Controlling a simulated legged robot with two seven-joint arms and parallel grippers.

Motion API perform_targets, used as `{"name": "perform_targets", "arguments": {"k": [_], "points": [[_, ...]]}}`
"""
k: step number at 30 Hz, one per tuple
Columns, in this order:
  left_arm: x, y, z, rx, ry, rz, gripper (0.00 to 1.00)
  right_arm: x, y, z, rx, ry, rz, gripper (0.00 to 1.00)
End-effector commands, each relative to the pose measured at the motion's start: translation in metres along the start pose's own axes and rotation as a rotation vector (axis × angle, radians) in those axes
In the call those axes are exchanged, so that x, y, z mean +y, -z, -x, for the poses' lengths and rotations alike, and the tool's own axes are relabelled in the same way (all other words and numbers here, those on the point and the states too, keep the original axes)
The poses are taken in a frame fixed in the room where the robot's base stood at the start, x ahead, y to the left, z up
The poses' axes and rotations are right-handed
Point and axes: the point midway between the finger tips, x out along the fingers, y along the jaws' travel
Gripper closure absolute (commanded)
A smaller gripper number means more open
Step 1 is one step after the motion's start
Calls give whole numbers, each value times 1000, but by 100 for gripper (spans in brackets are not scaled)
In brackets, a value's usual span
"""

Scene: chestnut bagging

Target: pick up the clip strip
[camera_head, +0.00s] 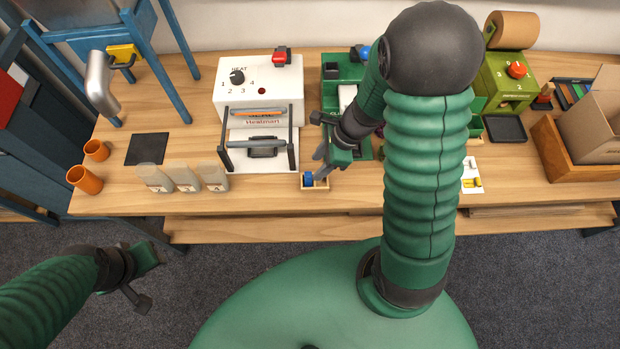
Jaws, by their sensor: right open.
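A small wooden tray (324,184) at the table's front edge holds a small blue piece (308,178). It may be the clip strip, but it is too small to be sure. My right gripper (323,167) is open, pointing down just above and beside this tray. It partly covers the tray, and I cannot tell whether it touches the blue piece. My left gripper (147,280) is over the floor in front of the table, far from the tray, with its fingers spread and nothing between them.
A white heat sealer (258,90) stands left of my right gripper, close by. Several pale bags (184,178) and orange cups (85,180) are at the left. A green machine (505,80) and a cardboard box (592,125) are at the right. My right arm hides the middle right.

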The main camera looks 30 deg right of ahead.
Motion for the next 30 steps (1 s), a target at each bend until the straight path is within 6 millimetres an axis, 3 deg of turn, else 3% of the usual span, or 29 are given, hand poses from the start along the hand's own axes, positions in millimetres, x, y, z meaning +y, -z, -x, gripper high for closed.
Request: {"name": "perform_targets", "arguments": {"k": [11, 19, 27, 30], "points": [[0, -4, -17, 0, 0, 1, 64, 0, 1, -56, 0, -2, 1, 56], [0, -4, -16, 1, 0, 1, 64, -1, 0, -59, -1, 1, 2, 56], [0, -4, -16, 1, 0, 1, 64, 0, -2, -59, 0, 1, 4, 92], [0, -4, -16, 0, 0, 1, 64, 0, -2, -59, 0, 1, 3, 100]]}}
